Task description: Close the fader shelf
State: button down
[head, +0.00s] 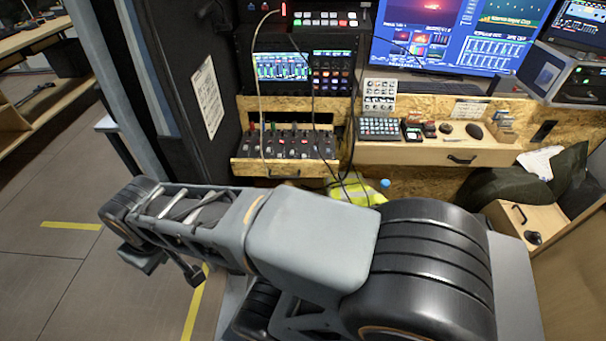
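The fader shelf (284,168) is a shallow wooden drawer under the left side of the desk, in the head view. It stands pulled out towards me, with a mixer (300,144) of several faders and knobs on it. A dark handle (284,174) is on its front. My arm stretches across the foreground to the left. What seems to be my gripper (170,263) hangs at its far end, low over the floor, left of and well apart from the shelf. Its fingers are not clear enough to tell open from shut.
A cable (258,100) hangs down across the shelf. Right of it is a wooden drawer front (430,154) with a button panel (380,127) above. A yellow vest (355,190) lies below. A dark padded panel (205,100) stands left. The floor at left is clear.

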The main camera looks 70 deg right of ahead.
aim_at(249, 162)
jog(key=i, duration=0.9)
jog(key=z, duration=2.5)
